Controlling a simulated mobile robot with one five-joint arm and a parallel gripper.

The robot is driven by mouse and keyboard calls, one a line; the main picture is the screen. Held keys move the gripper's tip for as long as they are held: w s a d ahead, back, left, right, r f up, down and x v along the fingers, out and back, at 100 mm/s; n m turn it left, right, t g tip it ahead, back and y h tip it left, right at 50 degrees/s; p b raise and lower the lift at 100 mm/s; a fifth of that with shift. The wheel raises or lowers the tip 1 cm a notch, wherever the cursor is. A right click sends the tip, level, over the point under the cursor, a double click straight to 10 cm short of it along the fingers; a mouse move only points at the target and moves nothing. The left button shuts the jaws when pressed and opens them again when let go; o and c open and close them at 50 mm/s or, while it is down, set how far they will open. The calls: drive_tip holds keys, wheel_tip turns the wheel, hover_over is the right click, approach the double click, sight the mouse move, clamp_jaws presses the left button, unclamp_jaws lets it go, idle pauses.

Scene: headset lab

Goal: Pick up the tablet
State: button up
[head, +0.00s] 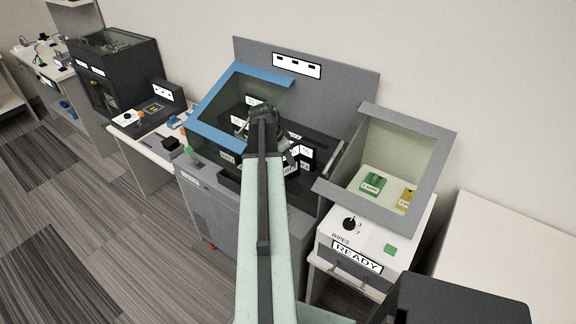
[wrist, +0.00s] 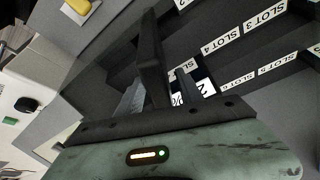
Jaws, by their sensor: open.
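My gripper (head: 262,112) reaches into the dark slotted bay of the grey machine (head: 308,88) in the head view. In the wrist view my gripper (wrist: 167,62) is open, its dark fingers among the labelled slots. A small dark piece with a white marked face (wrist: 196,90) shows close beside the right finger; I cannot tell if it is the tablet. Dark blocks with white faces (head: 299,154) stand in the bay just right of my gripper in the head view. My arm hides part of the bay, and no tablet can be named for sure.
A blue-framed hood (head: 219,137) stands left of the bay. At right, a grey-framed case (head: 448,150) holds a green block (head: 373,184) and a yellow block (head: 406,198), above a panel marked READY (head: 357,258). Slot dividers and labels (wrist: 221,43) lie close around my fingers.

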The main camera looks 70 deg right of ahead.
drive_tip(key=shift+f, duration=0.3)
clamp_jaws()
idle(1.6)
